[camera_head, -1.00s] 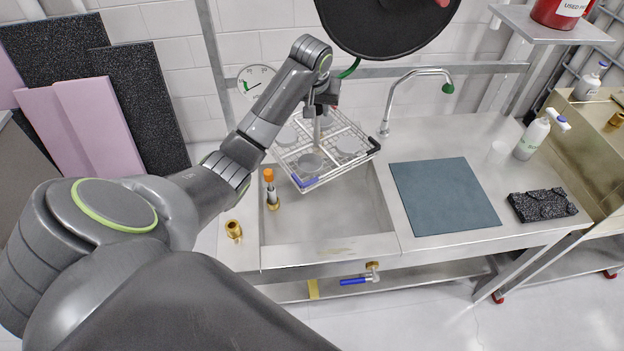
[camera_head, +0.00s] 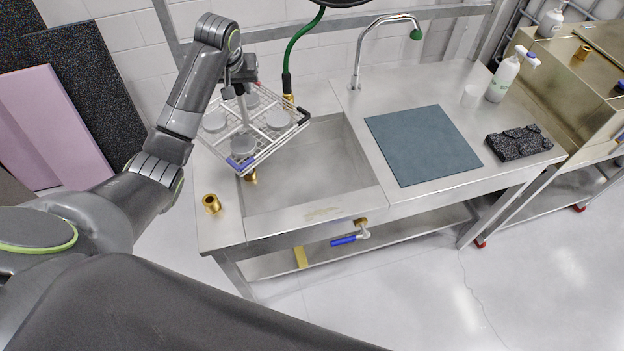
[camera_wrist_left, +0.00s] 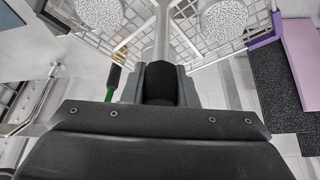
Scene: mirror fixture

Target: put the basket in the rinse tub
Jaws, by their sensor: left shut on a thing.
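The wire basket (camera_head: 262,133), with several round grey discs in it, a blue grip and a black grip, hangs tilted in the head view. My left gripper (camera_head: 238,90) is shut on its upright central stem. The left wrist view shows the gripper (camera_wrist_left: 160,85) around that stem, with the basket's wires (camera_wrist_left: 200,35) and two discs beyond. The rinse tub (camera_head: 325,165) is the steel basin in the bench. The basket is above its back left corner and overhangs the bench's left side. The basket hides that corner. My right gripper is not in view.
A brass fitting (camera_head: 211,203) stands on the left rim; another (camera_head: 250,176) is partly hidden under the basket. A green hose (camera_head: 292,50) hangs behind. The tap (camera_head: 385,45), a dark mat (camera_head: 422,143) and a black rough block (camera_head: 519,143) are right. The tub's middle is clear.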

